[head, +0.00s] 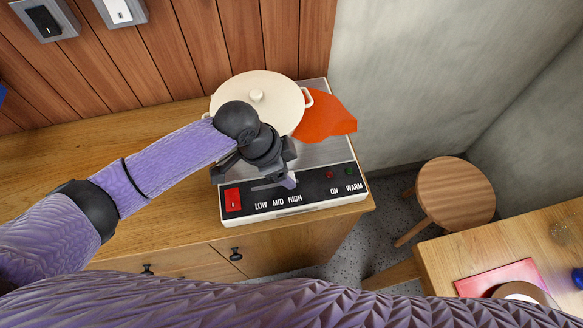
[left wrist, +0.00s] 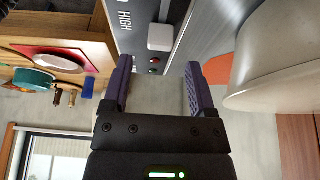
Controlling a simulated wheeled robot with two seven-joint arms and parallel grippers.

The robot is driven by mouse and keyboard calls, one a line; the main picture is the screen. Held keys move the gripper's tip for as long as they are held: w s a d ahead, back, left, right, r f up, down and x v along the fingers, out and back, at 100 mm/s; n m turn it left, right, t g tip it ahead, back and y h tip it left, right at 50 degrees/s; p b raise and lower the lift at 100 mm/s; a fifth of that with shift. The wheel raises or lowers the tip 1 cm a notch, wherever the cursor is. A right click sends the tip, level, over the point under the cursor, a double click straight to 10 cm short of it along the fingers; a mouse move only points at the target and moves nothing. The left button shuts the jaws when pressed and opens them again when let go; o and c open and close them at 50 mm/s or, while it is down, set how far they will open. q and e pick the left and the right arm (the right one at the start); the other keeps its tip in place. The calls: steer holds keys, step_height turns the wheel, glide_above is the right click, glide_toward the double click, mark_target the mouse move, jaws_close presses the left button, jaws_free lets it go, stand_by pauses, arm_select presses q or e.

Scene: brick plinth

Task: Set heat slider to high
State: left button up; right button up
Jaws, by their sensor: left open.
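The heat slider's white knob (left wrist: 160,37) shows in the left wrist view beside the word HIGH, just beyond my left gripper's fingertips. In the head view my left gripper (head: 288,181) hides the knob. The bare slot (head: 266,186) shows to the left of the gripper, above LOW, MID and HIGH on the black control panel (head: 318,199). In the left wrist view my left gripper (left wrist: 158,75) is open, with nothing between its fingers. I cannot tell whether a finger touches the knob. My right gripper is not in view.
A cream lidded pot (head: 280,88) stands behind the gripper, with an orange cloth-like piece (head: 325,115) beside it. A red switch (head: 232,200) is at the panel's left end. Red and green lights are to the right. A round stool (head: 455,193) stands right of the counter (head: 170,218).

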arm_select(q)
steer(key=p+v, duration=0.1)
steer(key=v, duration=0.5)
steer(key=shift+r, duration=0.2)
